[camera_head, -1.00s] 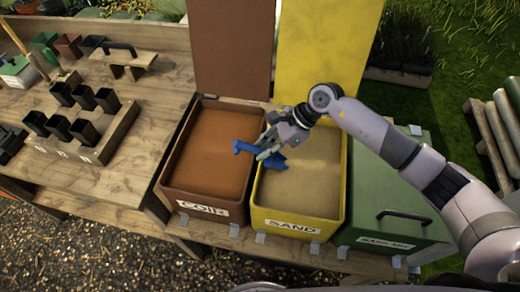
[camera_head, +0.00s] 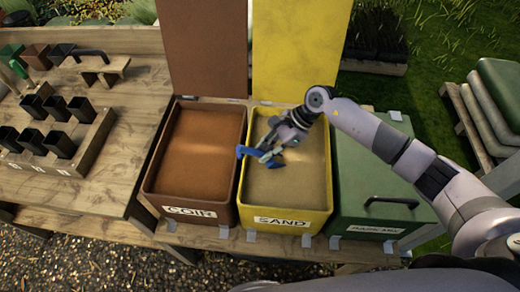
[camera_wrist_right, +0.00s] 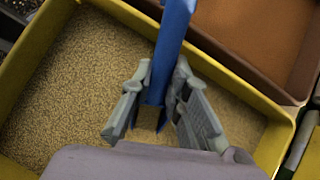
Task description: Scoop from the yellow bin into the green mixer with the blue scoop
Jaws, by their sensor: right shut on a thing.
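The yellow bin (camera_head: 327,190) has its lid raised and is filled with sand, with a "SAND" label on its front. My right gripper (camera_head: 268,152) is over the sand, shut on the blue scoop (camera_head: 246,151). In the right wrist view the blue scoop (camera_wrist_right: 172,40) runs up from between the fingers (camera_wrist_right: 160,112), and its far end is out of frame. I cannot tell whether the scoop touches the sand or holds any. My left gripper is not in view. No green mixer can be made out; a green lidded box (camera_head: 372,170) stands right of the yellow bin.
A brown bin (camera_head: 150,172) labelled "COIR", lid raised, stands left of the yellow bin. Further left, a wooden bench (camera_head: 150,85) holds a rack of several black pots (camera_head: 60,143) and a handled wooden block (camera_head: 103,68). Grass lies at the right.

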